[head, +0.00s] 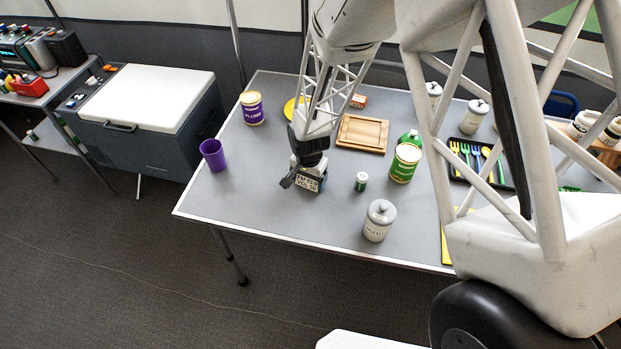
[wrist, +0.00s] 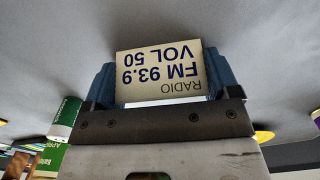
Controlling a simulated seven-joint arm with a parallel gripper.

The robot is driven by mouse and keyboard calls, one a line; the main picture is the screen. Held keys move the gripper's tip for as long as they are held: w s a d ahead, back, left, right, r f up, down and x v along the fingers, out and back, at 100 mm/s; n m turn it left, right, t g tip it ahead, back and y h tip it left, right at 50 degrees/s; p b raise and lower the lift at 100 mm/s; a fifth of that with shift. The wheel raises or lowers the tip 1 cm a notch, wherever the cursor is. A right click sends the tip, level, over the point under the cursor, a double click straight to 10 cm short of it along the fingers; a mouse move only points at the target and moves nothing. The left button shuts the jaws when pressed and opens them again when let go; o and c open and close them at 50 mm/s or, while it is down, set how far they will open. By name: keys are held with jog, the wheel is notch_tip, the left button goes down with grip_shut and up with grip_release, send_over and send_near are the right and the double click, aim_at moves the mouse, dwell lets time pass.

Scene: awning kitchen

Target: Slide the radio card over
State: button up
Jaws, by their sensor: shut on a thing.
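The radio card (wrist: 160,72) is a pale card printed "RADIO FM 93.9 VOL 50". In the wrist view it sits between the two blue fingers of my gripper (wrist: 158,80), and its print is upside down there. In the head view the card (head: 308,183) is at the end of my arm, low over the grey table (head: 270,220), left of the small green jar. My gripper (head: 309,174) is shut on the card. I cannot tell whether the card touches the table.
A purple cup (head: 212,155) and a purple tin (head: 252,108) stand left. A small green jar (head: 361,181), a grey lidded canister (head: 379,220) and a green tin (head: 405,163) stand right. A wooden board (head: 362,134) lies behind. The table's front left is clear.

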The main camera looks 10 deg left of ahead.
aim_at(250, 173)
jog(key=shift+a, duration=9.7)
jog(key=o, duration=0.8)
jog(key=shift+c, duration=0.2)
jog(key=shift+r, duration=0.15)
notch_tip(250, 173, up, 8)
jog(key=shift+f, duration=0.25)
